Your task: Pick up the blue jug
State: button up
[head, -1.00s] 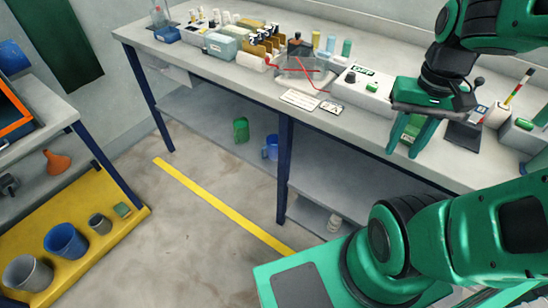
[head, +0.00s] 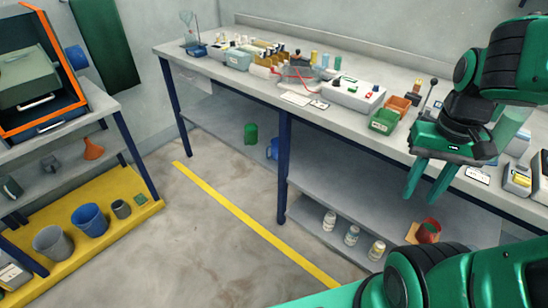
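The blue jug (head: 272,148) stands on the lower shelf (head: 214,124) of the long workbench, just left of a dark blue bench leg that appears to hide part of it. A green container (head: 251,134) stands left of it on the same shelf. My gripper (head: 428,187) is at the right of the head view, its two green fingers pointing down and apart, with nothing between them. It is far to the right of the jug.
A blue bucket (head: 90,220) and grey pots stand on a yellow low shelf (head: 140,214) at left. Several bottles (head: 351,235) stand on the bench's right lower shelf. The bench top is crowded. The floor (head: 190,235) between is clear.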

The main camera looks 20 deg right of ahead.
aim_at(274, 146)
jog(key=u, duration=1.55)
jog(key=i, duration=2.25)
jog(key=z, duration=2.5)
